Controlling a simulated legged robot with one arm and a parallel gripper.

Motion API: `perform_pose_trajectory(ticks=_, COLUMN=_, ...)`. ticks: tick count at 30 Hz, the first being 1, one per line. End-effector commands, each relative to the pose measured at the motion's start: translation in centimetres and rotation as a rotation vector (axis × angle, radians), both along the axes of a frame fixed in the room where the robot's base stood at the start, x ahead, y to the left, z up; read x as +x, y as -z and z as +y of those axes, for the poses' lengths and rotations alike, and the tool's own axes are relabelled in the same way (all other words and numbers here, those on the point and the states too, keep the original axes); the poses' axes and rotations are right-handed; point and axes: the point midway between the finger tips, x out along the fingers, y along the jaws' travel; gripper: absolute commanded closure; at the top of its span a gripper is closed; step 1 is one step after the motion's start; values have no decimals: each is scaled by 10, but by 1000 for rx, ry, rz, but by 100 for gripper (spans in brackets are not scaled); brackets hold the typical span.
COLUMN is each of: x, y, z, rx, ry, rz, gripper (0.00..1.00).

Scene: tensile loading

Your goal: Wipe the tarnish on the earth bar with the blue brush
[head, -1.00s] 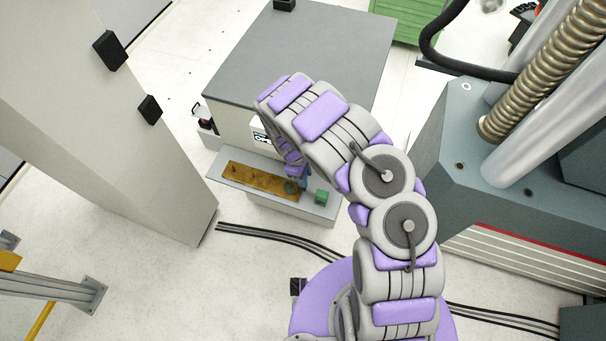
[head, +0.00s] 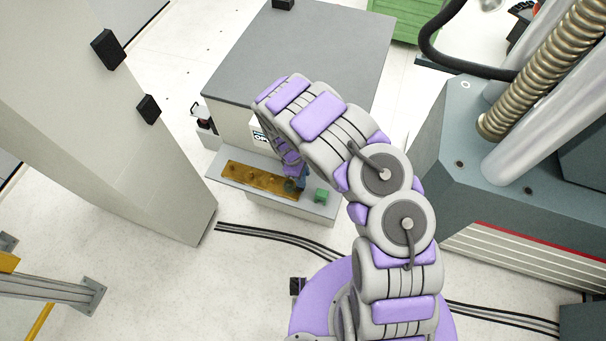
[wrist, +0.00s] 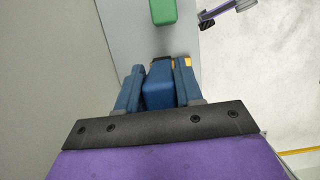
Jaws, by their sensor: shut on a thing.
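The earth bar (head: 250,178) is a long brass-coloured strip with several studs, lying on a grey shelf (head: 222,165) in the head view. A darker patch (head: 291,186) shows at its right end. My gripper (wrist: 158,70) is shut on the blue brush (wrist: 158,88), whose blue body sits between the two blue fingers in the wrist view. In the head view the brush (head: 301,181) is small and partly hidden by my arm, over the bar's right end. I cannot tell whether its bristles touch the bar. A bit of yellow bar shows past the fingertips in the wrist view.
A green block (head: 321,195) sits on the shelf to the right of the bar; it also shows in the wrist view (wrist: 162,11). A grey-topped cabinet (head: 310,55) rises behind the shelf. A large pale column (head: 120,130) stands left, and a machine (head: 500,190) right.

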Motion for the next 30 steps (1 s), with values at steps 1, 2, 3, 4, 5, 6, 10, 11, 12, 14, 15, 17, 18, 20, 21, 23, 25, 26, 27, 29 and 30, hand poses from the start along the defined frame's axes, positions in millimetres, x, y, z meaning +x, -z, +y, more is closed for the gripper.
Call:
perform_pose_trajectory(ticks=1, x=0, y=1, z=0, rx=0, ry=0, rz=0, gripper=95)
perform_pose_trajectory(ticks=2, x=0, y=2, z=0, rx=0, ry=0, rz=0, gripper=95)
perform_pose_trajectory(ticks=3, x=0, y=3, z=0, rx=0, ry=0, rz=0, gripper=95)
perform_pose_trajectory(ticks=4, x=0, y=3, z=0, rx=0, ry=0, rz=0, gripper=95)
perform_pose_trajectory(ticks=5, x=0, y=4, z=0, rx=0, ry=0, rz=0, gripper=95)
perform_pose_trajectory(ticks=6, x=0, y=5, z=0, rx=0, ry=0, rz=0, gripper=95)
perform_pose_trajectory(ticks=10, x=0, y=7, z=-1, rx=2, ry=0, rz=-1, gripper=95)
perform_pose_trajectory(ticks=11, x=0, y=7, z=-2, rx=2, ry=0, rz=0, gripper=95)
perform_pose_trajectory(ticks=12, x=0, y=8, z=-2, rx=2, ry=0, rz=0, gripper=95)
perform_pose_trajectory(ticks=14, x=0, y=9, z=-2, rx=3, ry=0, rz=0, gripper=95)
perform_pose_trajectory(ticks=15, x=0, y=10, z=-2, rx=3, ry=0, rz=0, gripper=95)
perform_pose_trajectory(ticks=17, x=0, y=11, z=-2, rx=2, ry=0, rz=0, gripper=95)
perform_pose_trajectory(ticks=18, x=0, y=12, z=-2, rx=2, ry=0, rz=0, gripper=95)
perform_pose_trajectory(ticks=20, x=0, y=11, z=-1, rx=2, ry=0, rz=-1, gripper=95)
perform_pose_trajectory(ticks=21, x=0, y=11, z=-1, rx=1, ry=0, rz=0, gripper=95)
perform_pose_trajectory(ticks=23, x=1, y=11, z=1, rx=1, ry=0, rz=0, gripper=95)
perform_pose_trajectory(ticks=25, x=2, y=12, z=4, rx=1, ry=-1, rz=0, gripper=95)
perform_pose_trajectory(ticks=26, x=2, y=12, z=6, rx=1, ry=0, rz=0, gripper=95)
perform_pose_trajectory(ticks=27, x=3, y=12, z=9, rx=1, ry=0, rz=0, gripper=95)
perform_pose_trajectory(ticks=29, x=5, y=12, z=13, rx=2, ry=0, rz=-1, gripper=95)
perform_pose_trajectory(ticks=30, x=6, y=12, z=17, rx=3, ry=-1, rz=-2, gripper=95)
